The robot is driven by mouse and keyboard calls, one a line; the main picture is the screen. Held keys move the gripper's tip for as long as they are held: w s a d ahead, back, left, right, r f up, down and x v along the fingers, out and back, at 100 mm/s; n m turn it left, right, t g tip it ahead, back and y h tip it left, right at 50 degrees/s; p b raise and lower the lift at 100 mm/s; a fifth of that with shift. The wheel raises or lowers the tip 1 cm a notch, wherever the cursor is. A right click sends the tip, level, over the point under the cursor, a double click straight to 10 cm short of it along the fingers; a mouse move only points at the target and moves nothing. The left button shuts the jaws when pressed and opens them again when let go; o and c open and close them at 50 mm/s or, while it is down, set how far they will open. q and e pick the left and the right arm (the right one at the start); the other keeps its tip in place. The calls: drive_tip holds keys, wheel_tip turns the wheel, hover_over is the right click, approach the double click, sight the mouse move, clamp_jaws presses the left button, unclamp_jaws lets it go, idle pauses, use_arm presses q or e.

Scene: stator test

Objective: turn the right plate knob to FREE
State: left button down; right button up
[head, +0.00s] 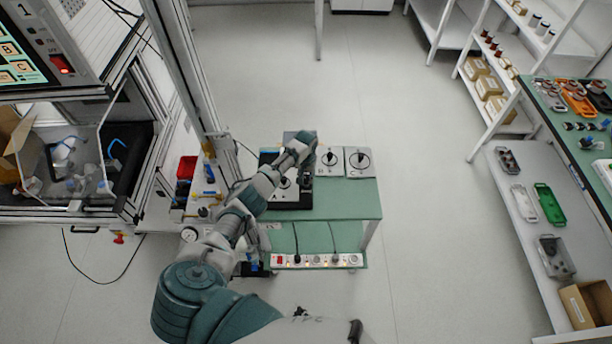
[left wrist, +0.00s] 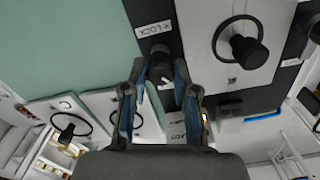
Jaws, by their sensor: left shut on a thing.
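My left gripper (head: 307,172) reaches over the black plate (head: 290,204) on the green table. In the left wrist view, its two fingers (left wrist: 161,78) close around a black knob (left wrist: 160,60) on the dark plate (left wrist: 148,10). A white label reading LOCK (left wrist: 153,29) lies beside this knob. Another label (left wrist: 184,129) is partly hidden between the fingers, and I cannot read it fully. A white line shows on the knob's lower part. In the head view the gripper hides most of this knob. My right gripper is not in view.
Two dial boxes (head: 330,162) (head: 358,161) stand to the right. A lit power strip (head: 315,261) runs along the lower front. The table's front half (head: 345,200) is clear.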

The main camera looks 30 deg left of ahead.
sight(306, 178)
use_arm(q)
drive_tip(key=m, duration=0.4)
drive_tip(key=shift+m, duration=1.9)
drive_tip(key=shift+a+r, duration=0.1)
drive_tip(key=c, duration=0.9)
unclamp_jaws()
wheel_tip(306, 178, up, 12)
drive_tip(key=shift+f, duration=0.1)
drive_tip(key=shift+f, duration=0.15)
